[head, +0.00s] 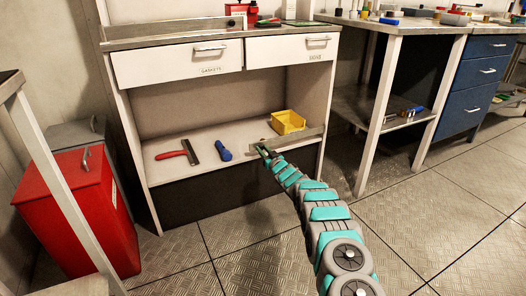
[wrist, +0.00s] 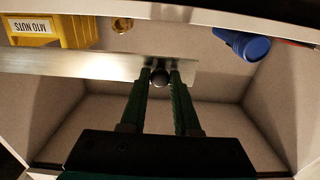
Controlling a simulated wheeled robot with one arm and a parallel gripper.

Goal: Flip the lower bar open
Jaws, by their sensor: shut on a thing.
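The lower bar (head: 305,136) is a flat metal strip along the front of the low shelf, below the yellow bin. In the wrist view the bar (wrist: 75,66) runs in from the left edge and ends just right of my fingers. A dark round knob (wrist: 160,79) sits near that end. My gripper (head: 263,150) is at the bar's left end in the head view. In the wrist view my gripper (wrist: 160,74) has its two green fingers on either side of the knob, closed on it. The contact is small and dark in the head view.
A yellow bin (head: 287,122), a blue object (head: 225,154) and a red-handled tool (head: 173,155) lie on the low shelf (head: 205,140). A brass ring (wrist: 122,25) shows behind the bar. A red can (head: 80,205) stands left. Open floor lies in front.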

